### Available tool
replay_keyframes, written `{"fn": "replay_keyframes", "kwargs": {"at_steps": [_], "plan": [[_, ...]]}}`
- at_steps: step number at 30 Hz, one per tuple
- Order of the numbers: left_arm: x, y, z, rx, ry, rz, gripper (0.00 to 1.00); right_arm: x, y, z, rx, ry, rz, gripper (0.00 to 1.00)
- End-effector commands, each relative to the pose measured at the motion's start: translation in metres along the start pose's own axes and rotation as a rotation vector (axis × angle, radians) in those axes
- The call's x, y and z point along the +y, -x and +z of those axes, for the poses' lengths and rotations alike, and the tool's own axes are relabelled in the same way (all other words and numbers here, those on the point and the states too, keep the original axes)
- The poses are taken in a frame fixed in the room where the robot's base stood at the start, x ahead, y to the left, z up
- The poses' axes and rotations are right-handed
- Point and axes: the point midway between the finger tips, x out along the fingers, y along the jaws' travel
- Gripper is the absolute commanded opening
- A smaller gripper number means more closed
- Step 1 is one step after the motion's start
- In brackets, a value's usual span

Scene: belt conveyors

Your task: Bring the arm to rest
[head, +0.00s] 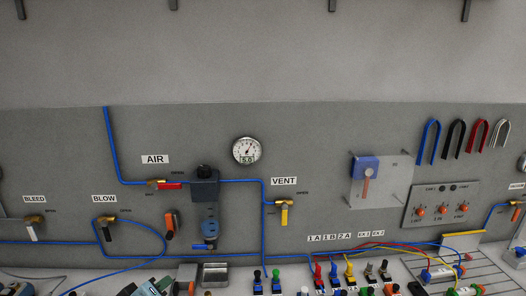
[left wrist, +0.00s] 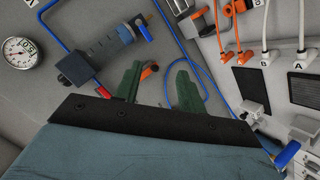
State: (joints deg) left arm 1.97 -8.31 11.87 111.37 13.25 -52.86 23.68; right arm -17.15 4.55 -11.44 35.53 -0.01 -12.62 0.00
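My left gripper (head: 158,286) shows only in part at the bottom left of the head view, low in front of the panel. In the left wrist view its two green fingers (left wrist: 159,78) stand apart with a clear gap. Nothing is held between them. An orange-handled part (left wrist: 150,71) on the panel shows behind the gap, beside the left finger. The blue-grey gripper body fills the bottom of that view. My right gripper does not show in either view.
The grey panel carries a gauge (head: 246,151), the AIR valve (head: 168,184), the VENT valve (head: 283,211) and a blue regulator (head: 209,228). Coloured plugs and cables (head: 345,270) stand along the bottom. A grey metal bin (head: 215,275) sits near my left gripper.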

Motion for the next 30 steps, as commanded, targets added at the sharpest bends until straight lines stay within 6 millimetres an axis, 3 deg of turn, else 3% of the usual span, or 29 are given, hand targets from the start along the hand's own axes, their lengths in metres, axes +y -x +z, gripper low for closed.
{"fn": "replay_keyframes", "kwargs": {"at_steps": [1, 3, 9, 15, 22, 30], "plan": [[-0.019, 0.02, 0.026, -0.074, -0.117, -0.057, 0.4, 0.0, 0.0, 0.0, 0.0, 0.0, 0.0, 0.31], [-0.038, 0.047, 0.058, -0.179, -0.268, -0.12, 0.4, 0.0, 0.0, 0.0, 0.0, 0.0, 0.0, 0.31], [-0.073, 0.114, 0.118, -0.411, -0.552, -0.224, 0.4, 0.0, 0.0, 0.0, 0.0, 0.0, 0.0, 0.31], [-0.092, 0.167, 0.153, -0.582, -0.725, -0.27, 0.4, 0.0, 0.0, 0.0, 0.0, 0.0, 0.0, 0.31], [-0.107, 0.225, 0.181, -0.755, -0.878, -0.299, 0.4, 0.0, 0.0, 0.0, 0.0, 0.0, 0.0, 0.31], [-0.151, 0.177, 0.222, -0.771, -0.868, -0.305, 0.4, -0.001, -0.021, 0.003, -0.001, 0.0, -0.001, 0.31]]}}
